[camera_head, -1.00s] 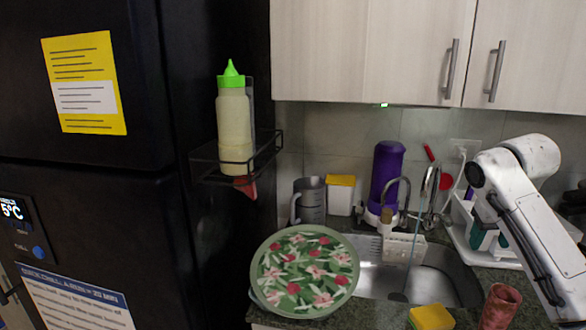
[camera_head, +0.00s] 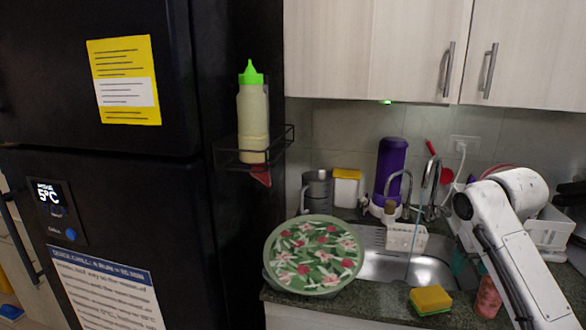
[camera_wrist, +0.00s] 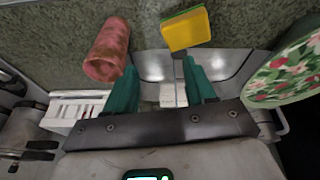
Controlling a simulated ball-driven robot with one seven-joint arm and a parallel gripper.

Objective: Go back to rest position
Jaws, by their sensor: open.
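My gripper (camera_wrist: 160,88) shows in the wrist view with its two green fingers apart and nothing between them. It hangs over the sink side of the counter. In the head view my white arm reaches down at the right and the fingers are mostly hidden behind it. A squeeze bottle with a green cap (camera_head: 252,115) stands upright in the black wire rack (camera_head: 278,150) on the side of the fridge, apart from my gripper.
A floral round lid (camera_head: 314,256) lies on the counter left of the sink (camera_head: 428,272). A yellow sponge (camera_head: 430,299) and a reddish cup (camera_head: 488,298) are near the front edge. A purple bottle (camera_head: 390,170) stands behind. The black fridge (camera_head: 180,230) fills the left.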

